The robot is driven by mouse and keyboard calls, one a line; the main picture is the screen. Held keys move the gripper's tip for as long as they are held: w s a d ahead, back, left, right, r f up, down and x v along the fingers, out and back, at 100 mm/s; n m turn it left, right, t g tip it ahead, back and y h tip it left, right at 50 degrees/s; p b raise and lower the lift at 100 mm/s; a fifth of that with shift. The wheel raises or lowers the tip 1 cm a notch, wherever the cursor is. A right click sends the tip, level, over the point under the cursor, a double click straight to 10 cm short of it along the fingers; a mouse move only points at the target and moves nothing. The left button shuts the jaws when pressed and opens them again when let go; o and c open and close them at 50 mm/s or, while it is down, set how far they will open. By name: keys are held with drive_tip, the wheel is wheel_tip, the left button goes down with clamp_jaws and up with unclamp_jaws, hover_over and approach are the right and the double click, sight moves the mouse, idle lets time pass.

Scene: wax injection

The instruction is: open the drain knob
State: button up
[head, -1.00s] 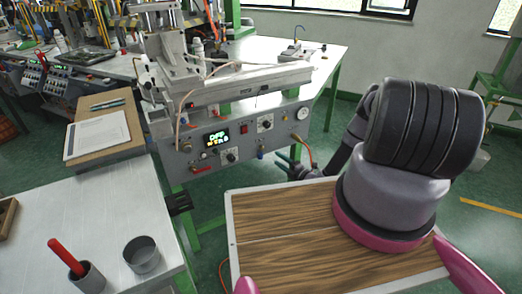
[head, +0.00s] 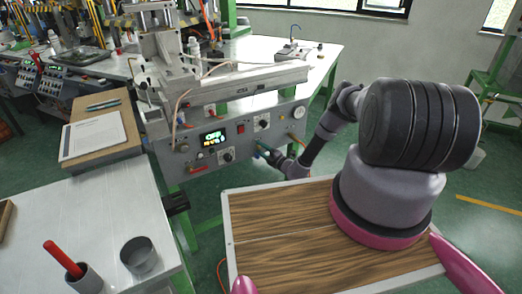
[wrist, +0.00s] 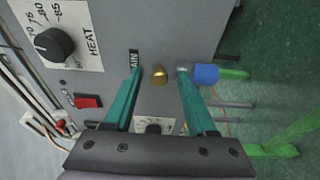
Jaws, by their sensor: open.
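The machine's control panel (head: 235,135) faces me. In the wrist view, a small brass fitting (wrist: 159,76) sits beside a partly covered label (wrist: 133,60) ending in "AIN". A blue knob (wrist: 205,74) on a short metal stem is just right of it. I cannot tell which of the two turns the drain. My gripper (wrist: 159,92) is open, its teal fingers on either side of the brass fitting, with the blue knob outside the right finger. I cannot tell whether they touch anything. In the head view, my gripper (head: 265,152) is at the panel's lower edge.
A black heat dial (wrist: 54,44) and a red switch (wrist: 88,101) are on the panel left of my fingers. In the head view, a white table (head: 100,220) holds a grey cup (head: 138,256) and a red-handled tool (head: 62,258). Green floor shows below the panel.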

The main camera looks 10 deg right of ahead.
clamp_jaws()
drive_tip(key=shift+n, duration=0.4)
drive_tip(key=n, duration=0.3)
drive_tip(key=shift+n+g+h, duration=0.3)
drive_tip(key=shift+h, duration=0.1)
drive_tip(key=n+h, duration=0.1)
drive_tip(key=n, duration=0.3)
drive_tip(key=shift+r, duration=0.1)
drive_tip(key=n+h, duration=0.1)
drive_tip(key=n, duration=0.3)
drive_tip(key=shift+a+h, duration=0.15)
drive_tip(key=shift+h, duration=0.25)
drive_tip(key=shift+s+n+h, duration=0.1)
drive_tip(key=shift+n+h, duration=0.4)
drive_tip(key=shift+n, duration=1)
unclamp_jaws()
